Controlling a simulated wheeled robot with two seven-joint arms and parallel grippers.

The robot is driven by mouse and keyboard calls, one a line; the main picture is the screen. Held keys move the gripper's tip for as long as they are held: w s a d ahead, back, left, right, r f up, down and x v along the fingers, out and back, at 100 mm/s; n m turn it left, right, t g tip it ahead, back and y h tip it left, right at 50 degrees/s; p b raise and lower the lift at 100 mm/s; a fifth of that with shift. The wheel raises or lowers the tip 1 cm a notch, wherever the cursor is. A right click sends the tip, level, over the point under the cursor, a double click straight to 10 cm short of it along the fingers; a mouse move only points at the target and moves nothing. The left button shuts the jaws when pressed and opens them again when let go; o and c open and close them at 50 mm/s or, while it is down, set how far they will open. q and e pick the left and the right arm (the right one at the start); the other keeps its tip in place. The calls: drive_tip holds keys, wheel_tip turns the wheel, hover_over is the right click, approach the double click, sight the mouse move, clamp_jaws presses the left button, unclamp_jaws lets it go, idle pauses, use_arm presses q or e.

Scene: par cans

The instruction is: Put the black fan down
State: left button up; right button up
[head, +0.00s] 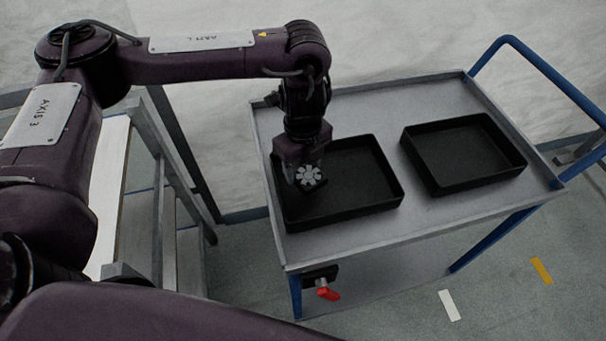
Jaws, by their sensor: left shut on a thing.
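The black fan (310,177), with a light grey rotor, is at the left end of the left black tray (391,196). My left gripper (303,168) points down over that end and is shut on the fan. I cannot tell whether the fan touches the tray floor. The gripper hides part of the fan and the tray's far left corner. My right gripper is not in view.
The left tray stands on a grey cart (370,227) with a blue handle (544,68). A second black tray (464,184), empty, stands to its right. The rest of the left tray's floor is clear. A red-handled item (327,293) hangs below the cart's near edge.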

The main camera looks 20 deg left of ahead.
sight(303, 169)
use_arm(q)
drive_tip(key=shift+f, duration=1.65)
drive_tip(key=shift+f+b, duration=0.1)
drive_tip(key=shift+b, duration=0.2)
drive_tip(key=o, duration=1)
drive_tip(key=shift+c, duration=0.2)
wheel_tip(303, 169, up, 12)
drive_tip(key=shift+r+p, duration=0.1)
drive_tip(key=shift+p, duration=0.8)
